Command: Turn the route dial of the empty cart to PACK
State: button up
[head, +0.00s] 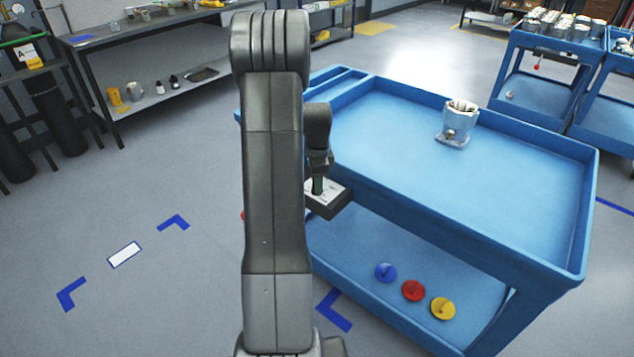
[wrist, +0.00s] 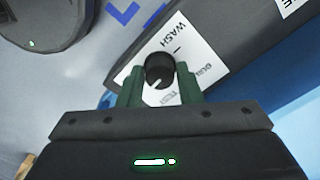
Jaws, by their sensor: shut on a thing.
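The blue cart (head: 400,110) stands at the right in the head view. A dark box with a white label plate (head: 338,192) sits at its near left corner. My gripper (head: 318,187) reaches down onto this plate. In the wrist view, the black route dial (wrist: 160,68) is between the green fingers of my gripper (wrist: 160,88), which is shut on it. WASH is readable on the plate (wrist: 188,42); other words are partly covered. PACK cannot be read.
One metal housing (head: 456,125) stands on the cart's top tray. Blue, red and yellow discs (head: 413,290) lie on its lower shelf. More blue carts (head: 545,85) stand at the back right, one loaded with housings. A workbench (head: 150,45) is at the back left. The left floor is clear.

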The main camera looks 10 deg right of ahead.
jog(key=shift+r+m, duration=0.1)
jog(key=shift+m, duration=0.4)
jog(key=o, duration=1)
jog(key=shift+c, duration=0.2)
notch_tip(320, 180, up, 14)
jog(key=shift+f, duration=0.2)
notch_tip(320, 180, down, 14)
jog(key=shift+r, duration=0.1)
dwell(0.4)
